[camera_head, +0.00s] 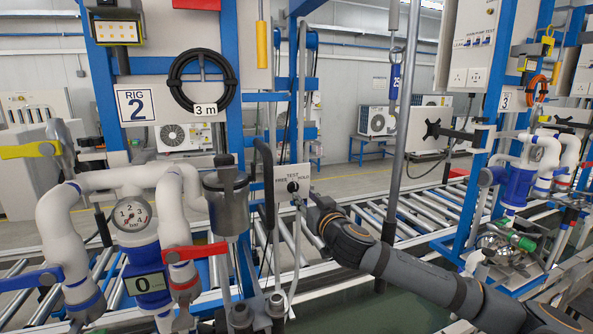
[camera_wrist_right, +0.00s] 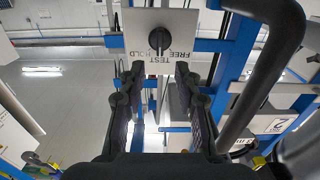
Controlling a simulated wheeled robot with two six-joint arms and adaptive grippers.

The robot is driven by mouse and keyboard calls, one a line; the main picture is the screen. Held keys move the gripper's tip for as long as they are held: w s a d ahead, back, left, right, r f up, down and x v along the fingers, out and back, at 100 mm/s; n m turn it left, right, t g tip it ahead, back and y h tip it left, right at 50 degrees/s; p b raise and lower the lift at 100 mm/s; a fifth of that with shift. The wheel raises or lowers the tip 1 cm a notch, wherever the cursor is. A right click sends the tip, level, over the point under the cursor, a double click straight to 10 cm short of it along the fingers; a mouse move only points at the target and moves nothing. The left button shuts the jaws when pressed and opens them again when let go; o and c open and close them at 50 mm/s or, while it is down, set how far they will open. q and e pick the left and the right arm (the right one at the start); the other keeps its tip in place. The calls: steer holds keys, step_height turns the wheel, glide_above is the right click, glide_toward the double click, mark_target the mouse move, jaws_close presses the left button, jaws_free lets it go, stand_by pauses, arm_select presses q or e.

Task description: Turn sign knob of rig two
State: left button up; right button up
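The sign knob of rig two is a small black knob (camera_head: 292,187) on a white plate (camera_head: 283,175) marked FREE, TEST and HOLD. In the right wrist view the plate is upside down, and the knob (camera_wrist_right: 159,40) has its bar roughly in line with the word TEST. My right gripper (camera_head: 309,197) is just to the right of the plate in the head view. In the wrist view its two fingers (camera_wrist_right: 157,75) are apart with nothing between them, and the knob shows beyond the gap, apparently untouched. My left gripper is not in view.
Rig two's sign (camera_head: 136,104) hangs at upper left. A metal canister (camera_head: 226,200), a gauge (camera_head: 132,213) and a red lever (camera_head: 196,252) stand left of the plate. A thick black bent pipe (camera_wrist_right: 262,75) passes close to the right finger in the wrist view. A roller conveyor runs behind.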

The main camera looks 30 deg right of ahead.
mark_target(296, 187)
steer(key=p+x, duration=0.4)
steer(key=x, duration=0.2)
steer(key=shift+w+d+r, duration=0.15)
steer(key=shift+w, duration=0.15)
steer(key=shift+w+d, duration=0.1)
steer(key=shift+w, duration=0.5)
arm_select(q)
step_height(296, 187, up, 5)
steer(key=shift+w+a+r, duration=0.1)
arm_select(e)
steer(key=shift+f, duration=0.2)
jaws_close()
